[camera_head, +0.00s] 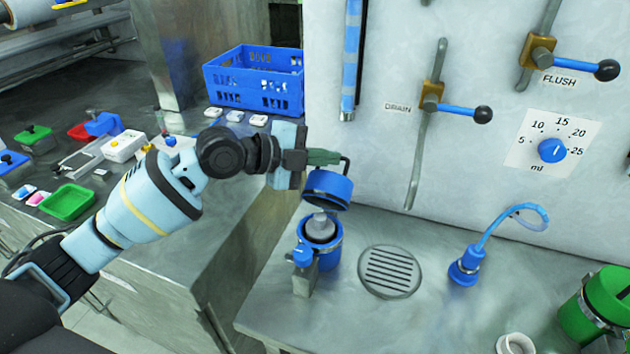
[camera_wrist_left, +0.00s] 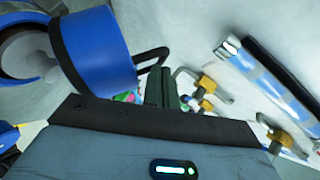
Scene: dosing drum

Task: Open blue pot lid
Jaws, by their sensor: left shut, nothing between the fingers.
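The blue pot (camera_head: 334,256) stands on the grey bench with its mouth open and a grey rounded piece (camera_head: 320,226) showing inside. Its blue lid (camera_head: 328,188) is raised above the mouth and tilted, with a dark band around its rim. In the left wrist view the lid (camera_wrist_left: 105,45) is at the upper left, with a dark bent handle (camera_wrist_left: 150,57) on its side. My left gripper (camera_head: 325,157) is shut and empty, just above the lid and close to the handle. Its fingers (camera_wrist_left: 161,87) also show in the left wrist view. My right gripper is not in view.
A round drain grate (camera_head: 390,271) lies right of the pot, then a blue hose fitting (camera_head: 466,268). A green container (camera_head: 598,308) stands at the far right. Wall levers (camera_head: 432,105) are behind. A blue crate (camera_head: 254,80) sits on the left counter.

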